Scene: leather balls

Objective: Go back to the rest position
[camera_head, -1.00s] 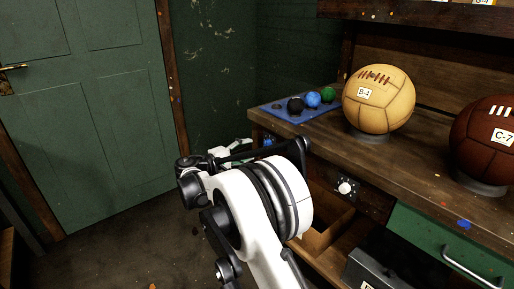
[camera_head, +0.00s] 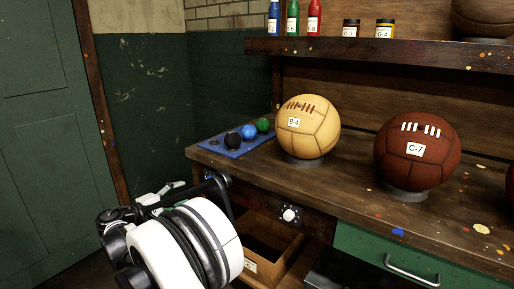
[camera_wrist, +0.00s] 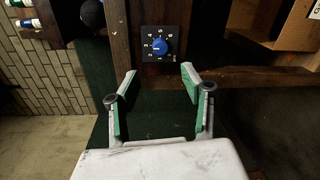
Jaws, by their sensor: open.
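My gripper (camera_wrist: 157,84) is open and empty in the wrist view, its two green-padded fingers spread apart. Beyond the fingertips is a blue dial (camera_wrist: 159,46) on a dark numbered plate, fixed to a wooden post; the fingers are apart from it. In the head view my white arm stands at the lower left, in front of the bench's left end, and the gripper is mostly hidden behind it. The tan ball marked B-4 (camera_head: 308,127) and the brown ball marked C-7 (camera_head: 417,152) rest on round stands on the bench.
The wooden bench (camera_head: 345,190) fills the right side. A blue tray (camera_head: 213,144) holds black, blue and green small balls. A shelf (camera_head: 400,50) carries bottles and jars. A green door stands left.

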